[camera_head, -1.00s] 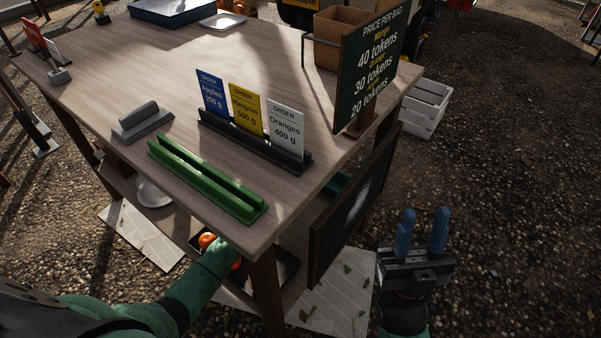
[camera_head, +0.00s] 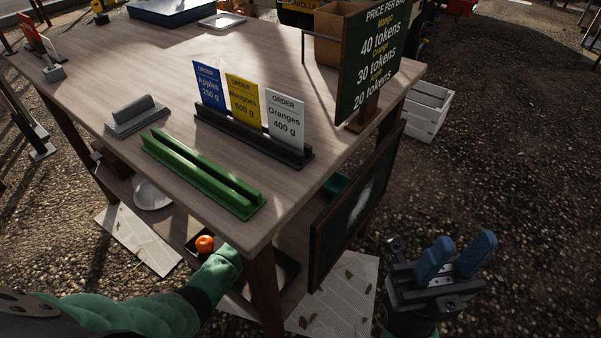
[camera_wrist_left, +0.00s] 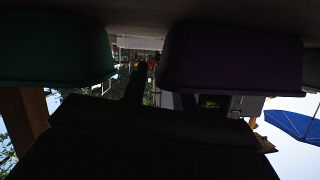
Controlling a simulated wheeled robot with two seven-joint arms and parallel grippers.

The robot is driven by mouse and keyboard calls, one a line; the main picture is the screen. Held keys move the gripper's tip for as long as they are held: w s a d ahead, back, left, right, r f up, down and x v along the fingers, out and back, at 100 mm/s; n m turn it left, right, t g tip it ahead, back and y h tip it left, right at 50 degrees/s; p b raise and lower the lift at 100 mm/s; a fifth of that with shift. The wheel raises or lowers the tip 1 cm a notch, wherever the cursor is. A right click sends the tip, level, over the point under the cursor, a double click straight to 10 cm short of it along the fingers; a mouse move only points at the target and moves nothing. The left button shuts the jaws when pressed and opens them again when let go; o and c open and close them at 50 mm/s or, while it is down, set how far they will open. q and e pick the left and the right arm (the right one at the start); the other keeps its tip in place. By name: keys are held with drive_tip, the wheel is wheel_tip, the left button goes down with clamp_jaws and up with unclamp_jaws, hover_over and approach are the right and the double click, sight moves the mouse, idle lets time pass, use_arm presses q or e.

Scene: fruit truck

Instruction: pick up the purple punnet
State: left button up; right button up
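In the left wrist view, a dark purple punnet (camera_wrist_left: 235,58) fills the upper right and a dark green punnet (camera_wrist_left: 52,50) the upper left, with a gap between them. My left gripper's dark fingers (camera_wrist_left: 162,92) stand apart at that gap, beside the purple punnet's near-left side. The view is too dark to tell whether a finger touches it. In the head view, my left arm reaches under the tabletop; its gripper and the purple punnet are hidden there. My right gripper (camera_head: 464,246), with blue fingers apart, is empty over the gravel at the lower right.
The wooden table (camera_head: 150,75) carries a green holder (camera_head: 200,175), order cards and a price board (camera_head: 375,60). Below it are an orange (camera_head: 204,244), a white bowl (camera_head: 152,195) and a hanging chalkboard (camera_head: 350,215). A table leg (camera_head: 265,290) stands close to my left arm.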

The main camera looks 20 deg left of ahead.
use_arm(q)
drive_tip(key=shift+w+d+f, duration=0.1)
drive_tip(key=shift+w, duration=0.15)
drive_tip(key=shift+c, duration=0.2)
clamp_jaws()
